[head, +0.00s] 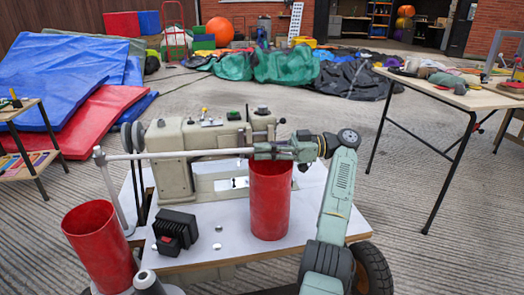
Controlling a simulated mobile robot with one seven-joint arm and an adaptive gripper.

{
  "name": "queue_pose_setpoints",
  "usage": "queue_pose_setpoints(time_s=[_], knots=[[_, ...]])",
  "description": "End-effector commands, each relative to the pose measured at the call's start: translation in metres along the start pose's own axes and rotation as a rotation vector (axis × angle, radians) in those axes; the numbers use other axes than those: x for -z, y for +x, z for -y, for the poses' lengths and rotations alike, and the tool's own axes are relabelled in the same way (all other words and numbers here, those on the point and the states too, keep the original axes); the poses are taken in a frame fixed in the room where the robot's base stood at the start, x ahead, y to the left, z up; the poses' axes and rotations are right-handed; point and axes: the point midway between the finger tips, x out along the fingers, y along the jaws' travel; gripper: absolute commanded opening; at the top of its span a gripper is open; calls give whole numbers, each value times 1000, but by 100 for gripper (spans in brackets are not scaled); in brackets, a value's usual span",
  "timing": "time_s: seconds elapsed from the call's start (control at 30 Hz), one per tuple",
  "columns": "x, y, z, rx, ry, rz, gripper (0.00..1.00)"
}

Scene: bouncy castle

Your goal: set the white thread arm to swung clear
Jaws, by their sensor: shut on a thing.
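The white thread arm (180,154) shows in the head view as a thin pale rod. It runs nearly level across the front of a beige sewing machine (175,140), from a bent post (112,190) at the left. My gripper (262,149) comes in from the right and is shut on the thread arm near its right end. The gripper hides that end of the rod. A red cylinder (270,205) stands upright on the white tabletop (215,240), just below my gripper. I cannot tell whether they touch.
A second red cylinder (100,245) is at the front left. A black box (175,230) sits on the tabletop. A wooden table (470,100) with tools stands at the right, and a small shelf stand (25,160) at the left. Blue and red mats (95,120) lie behind.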

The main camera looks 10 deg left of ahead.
Motion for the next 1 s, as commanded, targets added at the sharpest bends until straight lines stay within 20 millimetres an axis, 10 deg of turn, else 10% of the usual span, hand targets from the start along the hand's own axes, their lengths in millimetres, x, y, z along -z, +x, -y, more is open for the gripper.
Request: queue_pose_setpoints(time_s=[0.17,0.5,1.0], knots=[[-1,2,0,3,2,3,0],[-2,2,0,4,3,3,32],[26,2,-2,3,-5,1,32]])
